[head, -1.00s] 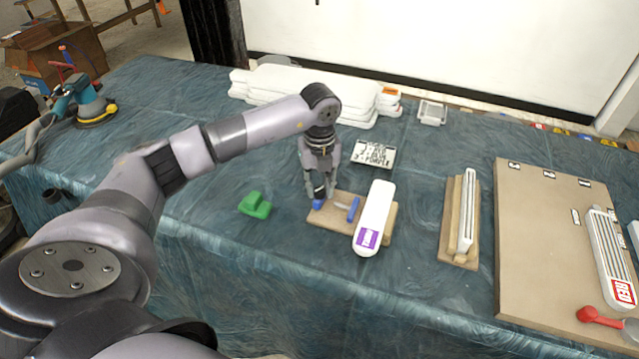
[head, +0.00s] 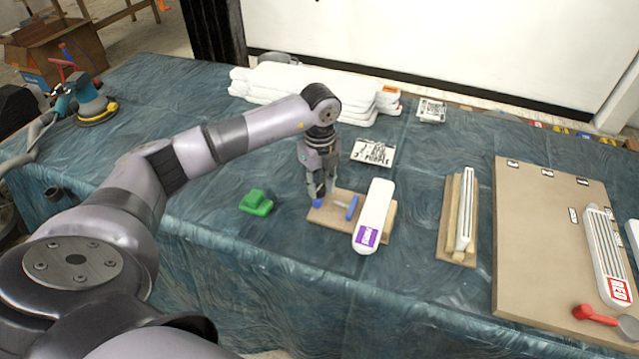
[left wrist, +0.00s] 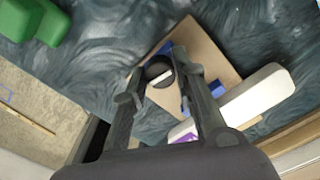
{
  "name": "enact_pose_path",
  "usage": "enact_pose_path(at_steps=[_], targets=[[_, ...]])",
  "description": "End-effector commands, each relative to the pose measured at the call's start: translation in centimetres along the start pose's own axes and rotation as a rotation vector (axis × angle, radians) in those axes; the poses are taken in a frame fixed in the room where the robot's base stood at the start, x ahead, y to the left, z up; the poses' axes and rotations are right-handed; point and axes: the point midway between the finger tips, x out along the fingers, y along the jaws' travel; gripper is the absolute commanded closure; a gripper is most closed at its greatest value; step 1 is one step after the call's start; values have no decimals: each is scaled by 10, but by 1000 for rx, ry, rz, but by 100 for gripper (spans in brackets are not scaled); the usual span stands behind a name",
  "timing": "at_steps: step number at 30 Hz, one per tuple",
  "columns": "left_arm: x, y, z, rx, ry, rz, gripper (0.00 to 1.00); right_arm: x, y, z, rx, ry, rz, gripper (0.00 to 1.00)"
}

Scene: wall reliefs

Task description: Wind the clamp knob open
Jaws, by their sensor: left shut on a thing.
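The clamp sits on a small wooden board (head: 333,218) in the middle of the table, with a blue jaw (head: 352,208) showing in the head view. A white bar with a purple label (head: 375,207) lies across the board's right end. My left gripper (head: 322,197) points down at the board's left end, shut on the clamp knob. In the left wrist view, the dark round knob (left wrist: 159,72) with a pale stripe shows between the fingers (left wrist: 160,88). My right gripper is not in view.
A green block (head: 256,203) lies left of the board. Printed cards (head: 373,152) lie behind it and white bars (head: 310,90) are stacked further back. A wooden stand with a slotted bar (head: 464,215) and a large panel (head: 535,250) are at right. The front cloth is clear.

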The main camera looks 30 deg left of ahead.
Motion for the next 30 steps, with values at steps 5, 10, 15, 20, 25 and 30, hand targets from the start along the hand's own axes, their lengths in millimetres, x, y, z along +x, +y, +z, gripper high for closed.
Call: enact_pose_path(at_steps=[5,10,15,20,25,30], targets=[[-1,-1,0,0,-1,-5,100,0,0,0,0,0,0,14],[-1,-1,0,0,-1,-4,65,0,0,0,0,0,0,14],[-1,0,0,1,-1,-2,54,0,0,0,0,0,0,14],[0,0,0,1,0,-1,54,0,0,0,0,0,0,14],[-3,0,0,1,-1,-2,54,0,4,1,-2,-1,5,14],[-24,-1,1,0,-2,-5,54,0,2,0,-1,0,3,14]])
